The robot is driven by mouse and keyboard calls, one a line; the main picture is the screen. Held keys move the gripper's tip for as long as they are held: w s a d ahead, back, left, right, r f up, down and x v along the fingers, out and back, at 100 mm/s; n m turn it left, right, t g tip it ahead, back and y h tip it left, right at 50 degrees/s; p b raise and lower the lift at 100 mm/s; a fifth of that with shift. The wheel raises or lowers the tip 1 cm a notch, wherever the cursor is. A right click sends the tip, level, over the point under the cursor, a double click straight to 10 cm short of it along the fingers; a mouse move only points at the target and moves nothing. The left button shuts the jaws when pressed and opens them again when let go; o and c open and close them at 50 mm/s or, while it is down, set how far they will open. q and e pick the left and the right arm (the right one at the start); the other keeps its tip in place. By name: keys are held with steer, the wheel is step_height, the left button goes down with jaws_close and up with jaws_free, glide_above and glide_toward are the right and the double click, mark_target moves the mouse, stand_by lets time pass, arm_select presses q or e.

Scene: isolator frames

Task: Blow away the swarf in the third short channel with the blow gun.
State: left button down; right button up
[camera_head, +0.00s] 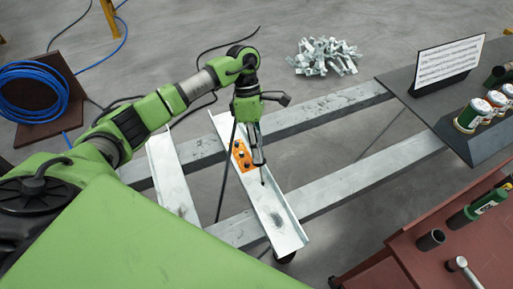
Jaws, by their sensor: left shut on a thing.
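Two short pale metal channels lie across long grey beams. The right channel (289,233) has a dark speckled patch of swarf (276,218) near its front end. The left channel (174,182) looks bare. My left gripper (257,150) is above the right channel, fingers pointing down. It is shut on a slim dark tool, seemingly the blow gun (262,175), whose tip points down into the channel, behind the swarf patch. The gripper hides most of the tool. My right gripper is out of view. I cannot tell which channel counts as third.
An orange block with dark knobs (242,154) sits in the right channel beside the gripper. Two long beams (345,182) run underneath. A scrap pile (324,56) lies behind. A dark table (420,105) with cans and a sign, and a red bench (440,265), stand right. A blue hose coil (30,92) is left.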

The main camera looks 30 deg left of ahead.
mark_target(261, 173)
arm_select(q)
steer(key=shift+a+f+n, duration=0.25)
steer(key=shift+f+n, duration=0.2)
steer(key=shift+n, duration=0.05)
steer(key=shift+x, duration=1.35)
steer(key=b+x, duration=0.1)
steer(key=x, duration=0.2)
steer(key=shift+d, duration=0.3)
steer(key=shift+s+d+f+b, duration=0.1)
steer(key=shift+d+f+b, duration=0.1)
steer(key=shift+f+b, duration=0.45)
steer(key=shift+f, duration=0.15)
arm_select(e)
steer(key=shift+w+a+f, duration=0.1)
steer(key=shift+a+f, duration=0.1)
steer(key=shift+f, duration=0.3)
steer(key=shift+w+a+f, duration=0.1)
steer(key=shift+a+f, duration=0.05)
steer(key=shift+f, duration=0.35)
arm_select(q)
steer(key=shift+s, duration=0.1)
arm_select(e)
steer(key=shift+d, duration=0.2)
